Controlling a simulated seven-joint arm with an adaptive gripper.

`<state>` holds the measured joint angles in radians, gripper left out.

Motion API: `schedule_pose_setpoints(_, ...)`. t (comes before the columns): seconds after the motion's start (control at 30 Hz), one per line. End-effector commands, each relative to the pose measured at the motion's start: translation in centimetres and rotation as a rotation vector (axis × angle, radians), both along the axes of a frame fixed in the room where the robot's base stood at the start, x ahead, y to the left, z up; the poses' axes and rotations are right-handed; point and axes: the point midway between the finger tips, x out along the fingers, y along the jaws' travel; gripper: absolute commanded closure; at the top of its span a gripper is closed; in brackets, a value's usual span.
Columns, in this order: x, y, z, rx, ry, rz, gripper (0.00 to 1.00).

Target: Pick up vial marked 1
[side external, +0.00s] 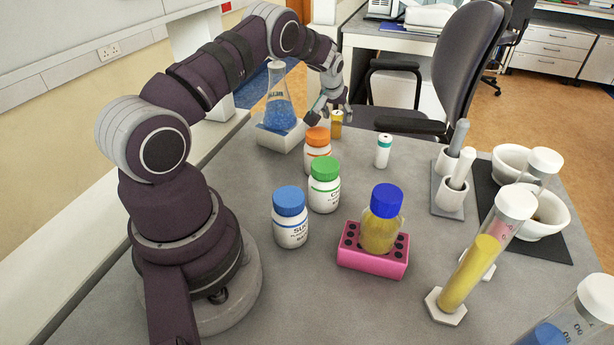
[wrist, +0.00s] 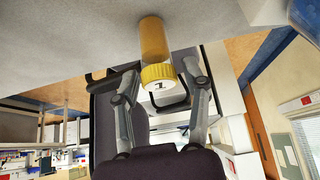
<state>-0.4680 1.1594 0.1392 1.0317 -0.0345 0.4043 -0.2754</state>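The vial marked 1 has an amber body and a yellow cap. It stands upright at the far edge of the grey table in the side view (side external: 336,125). In the wrist view, which looks upside down, the vial (wrist: 156,60) shows a black "1" on its cap. A gap seems to show on both sides; contact cannot be told.
An orange-capped bottle (side external: 317,150) stands close in front of the vial, with a green-capped bottle (side external: 324,185) nearer. A teal-banded white vial (side external: 383,151) stands to the right. A flask of blue beads (side external: 279,105) is left. A chair (side external: 450,65) stands behind the table edge.

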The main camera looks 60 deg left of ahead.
Motion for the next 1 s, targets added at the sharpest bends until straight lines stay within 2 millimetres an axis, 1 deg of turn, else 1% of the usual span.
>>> schedule_pose_setpoints(0.03, 0.0, 0.0, 0.0, 0.0, 0.0, 0.0, 0.65)
schedule_pose_setpoints(0.3, 0.0, 0.0, 0.0, 0.0, 0.0, 0.0, 0.99)
schedule_pose_setpoints(0.47, 0.0, 0.0, 0.0, 0.0, 0.0, 0.0, 0.99)
schedule_pose_setpoints(0.53, 0.0, 0.0, 0.4, 0.001, -0.001, 0.0, 0.99)
schedule_pose_setpoints(0.57, 0.1, 0.0, 0.7, 0.0, -0.002, 0.0, 0.99)
schedule_pose_setpoints(0.63, 0.1, 0.0, 2.2, 0.003, -0.005, 0.0, 0.99)
schedule_pose_setpoints(0.8, 0.1, 0.1, 6.7, 0.004, -0.006, 0.0, 0.99)
schedule_pose_setpoints(0.93, 0.1, 0.0, 9.1, 0.003, -0.004, -0.002, 0.99)
schedule_pose_setpoints(1.0, 0.2, -0.7, 10.1, 0.001, -0.004, -0.019, 0.99)
